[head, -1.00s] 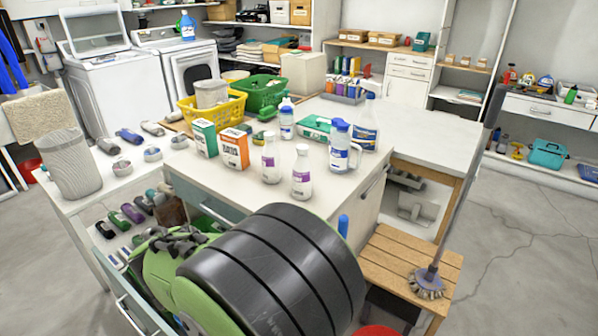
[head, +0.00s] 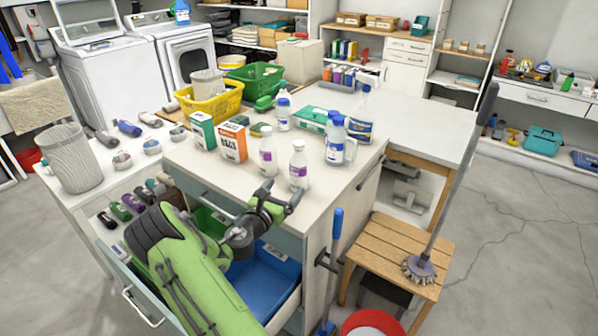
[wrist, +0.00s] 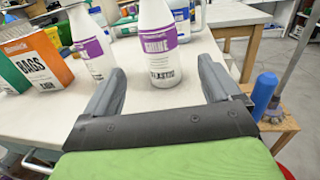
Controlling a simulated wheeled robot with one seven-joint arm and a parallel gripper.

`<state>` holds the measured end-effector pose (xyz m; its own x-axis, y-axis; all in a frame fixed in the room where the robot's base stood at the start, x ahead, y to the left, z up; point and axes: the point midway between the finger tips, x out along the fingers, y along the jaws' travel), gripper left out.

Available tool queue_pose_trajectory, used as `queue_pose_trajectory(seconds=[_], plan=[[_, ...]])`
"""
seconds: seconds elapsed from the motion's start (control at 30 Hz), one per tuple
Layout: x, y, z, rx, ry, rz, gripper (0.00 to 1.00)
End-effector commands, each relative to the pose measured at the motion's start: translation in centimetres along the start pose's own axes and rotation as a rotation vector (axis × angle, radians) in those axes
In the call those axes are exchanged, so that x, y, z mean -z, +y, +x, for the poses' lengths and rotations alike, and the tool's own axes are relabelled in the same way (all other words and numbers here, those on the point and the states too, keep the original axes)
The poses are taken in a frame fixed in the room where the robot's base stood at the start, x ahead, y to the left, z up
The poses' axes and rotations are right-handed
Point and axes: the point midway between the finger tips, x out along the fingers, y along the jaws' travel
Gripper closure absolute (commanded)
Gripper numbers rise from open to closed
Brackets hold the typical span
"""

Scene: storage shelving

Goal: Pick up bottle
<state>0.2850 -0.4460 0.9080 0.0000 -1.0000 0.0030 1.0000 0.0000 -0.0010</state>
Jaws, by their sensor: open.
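Two white bottles with purple labels stand upright near the front edge of the counter. The right one (head: 298,165) is centred between my open fingers in the wrist view (wrist: 158,50), a little beyond their tips. The left one (head: 267,151) stands beside it and shows left of my left finger in the wrist view (wrist: 90,45). My gripper (head: 277,198) is open and empty at the counter's front edge, apart from both bottles. Other bottles are a white bottle with a blue label (head: 283,111), a blue-capped jug (head: 335,141) and a clear blue-labelled bottle (head: 361,118).
Left of the bottles stand an orange box (head: 232,143) and a green box (head: 201,131). A yellow basket (head: 213,108) and green basket (head: 262,85) are behind. An open drawer with a blue bin (head: 262,285) lies below my arm. A wooden stool (head: 385,255) stands right.

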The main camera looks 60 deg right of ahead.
Motion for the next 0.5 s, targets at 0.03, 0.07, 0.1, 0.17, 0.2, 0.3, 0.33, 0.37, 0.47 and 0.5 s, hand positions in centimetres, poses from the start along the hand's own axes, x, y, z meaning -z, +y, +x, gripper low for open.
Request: queue_pose_trajectory(seconds=[0.03,0.07,0.1,0.17,0.2,0.3,0.33,0.37,0.47,0.5], plan=[[0.1,-0.1,1.3,0.005,0.000,0.007,0.10],[0.1,-0.1,2.0,0.005,-0.001,0.007,0.10],[0.0,-0.1,2.9,0.004,-0.001,0.007,0.10],[0.1,-0.1,3.9,0.004,0.001,0.007,0.10],[0.1,-0.1,4.4,0.003,0.001,0.005,0.10],[0.1,-0.1,5.5,0.002,0.002,0.006,0.10],[0.0,-0.1,6.0,0.003,0.000,0.007,0.10],[0.0,-0.1,6.5,0.003,0.000,0.009,0.10],[-0.1,-0.2,8.5,0.004,0.000,0.009,0.10],[0.0,-0.2,9.2,0.003,0.001,0.008,0.10]])
